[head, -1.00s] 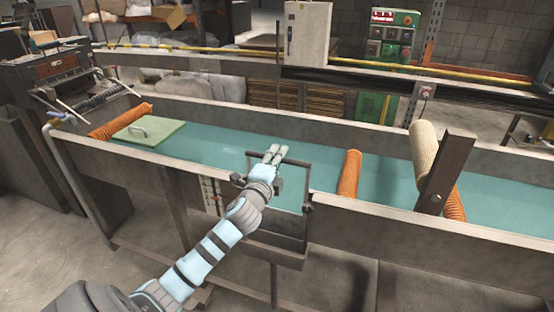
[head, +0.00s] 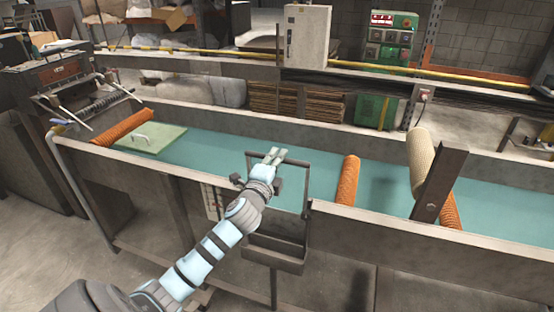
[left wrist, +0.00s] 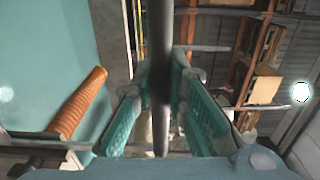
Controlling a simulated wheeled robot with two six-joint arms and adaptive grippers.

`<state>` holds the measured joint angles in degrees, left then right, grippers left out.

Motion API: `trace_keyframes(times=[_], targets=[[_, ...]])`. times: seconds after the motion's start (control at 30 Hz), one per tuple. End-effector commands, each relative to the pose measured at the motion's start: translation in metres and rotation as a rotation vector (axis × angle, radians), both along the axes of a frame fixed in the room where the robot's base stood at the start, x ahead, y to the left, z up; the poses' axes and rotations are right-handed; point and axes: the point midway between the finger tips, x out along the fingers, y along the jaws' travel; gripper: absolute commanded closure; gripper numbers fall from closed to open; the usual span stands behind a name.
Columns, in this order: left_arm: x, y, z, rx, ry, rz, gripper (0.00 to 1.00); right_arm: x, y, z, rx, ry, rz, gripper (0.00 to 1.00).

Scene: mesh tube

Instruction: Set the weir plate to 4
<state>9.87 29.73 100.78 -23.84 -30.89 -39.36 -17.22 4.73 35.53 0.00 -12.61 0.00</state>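The weir plate (head: 290,222) stands in a gap in the near wall of the teal conveyor trough. Its dark crossbar handle (head: 297,161) rises above it on side uprights. My left gripper (head: 273,156) reaches over the crossbar with its fingers pointing away from me. My right gripper is not in view.
A green board (head: 150,138) with a handle lies at the left. A tray (head: 275,255) hangs below the gap.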

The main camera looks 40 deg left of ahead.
Motion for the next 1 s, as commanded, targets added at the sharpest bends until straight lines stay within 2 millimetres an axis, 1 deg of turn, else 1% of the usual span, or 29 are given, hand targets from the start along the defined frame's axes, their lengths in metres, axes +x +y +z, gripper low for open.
trace_keyframes(times=[0.03, 0.1, 0.13, 0.37, 0.47, 0.57, 0.83, 0.9, 1.0], targets=[[0.0, 0.0, -0.002, -0.001, 0.002, 0.0, 0.79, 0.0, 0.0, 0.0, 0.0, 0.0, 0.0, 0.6], [0.0, 0.0, -0.002, -0.001, 0.003, 0.0, 0.68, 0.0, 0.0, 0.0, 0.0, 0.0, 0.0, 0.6], [0.0, 0.0, -0.002, -0.001, 0.003, 0.0, 0.66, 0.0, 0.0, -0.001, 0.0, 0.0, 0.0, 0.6], [0.0, 0.0, -0.002, -0.001, 0.003, 0.0, 0.66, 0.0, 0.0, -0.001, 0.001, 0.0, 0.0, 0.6], [-0.003, -0.002, -0.003, -0.001, 0.004, -0.001, 0.66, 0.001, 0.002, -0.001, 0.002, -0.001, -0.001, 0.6], [-0.018, -0.006, -0.003, 0.001, 0.006, -0.001, 0.66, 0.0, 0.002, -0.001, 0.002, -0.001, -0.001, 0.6], [-0.087, -0.031, -0.003, 0.001, 0.007, -0.003, 0.66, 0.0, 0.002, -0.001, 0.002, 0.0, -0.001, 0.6], [-0.1, -0.035, -0.003, 0.0, 0.006, -0.002, 0.66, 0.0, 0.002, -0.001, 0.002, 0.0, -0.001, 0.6], [-0.111, -0.039, -0.002, -0.001, 0.004, -0.001, 0.66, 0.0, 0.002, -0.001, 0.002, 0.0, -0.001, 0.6]])
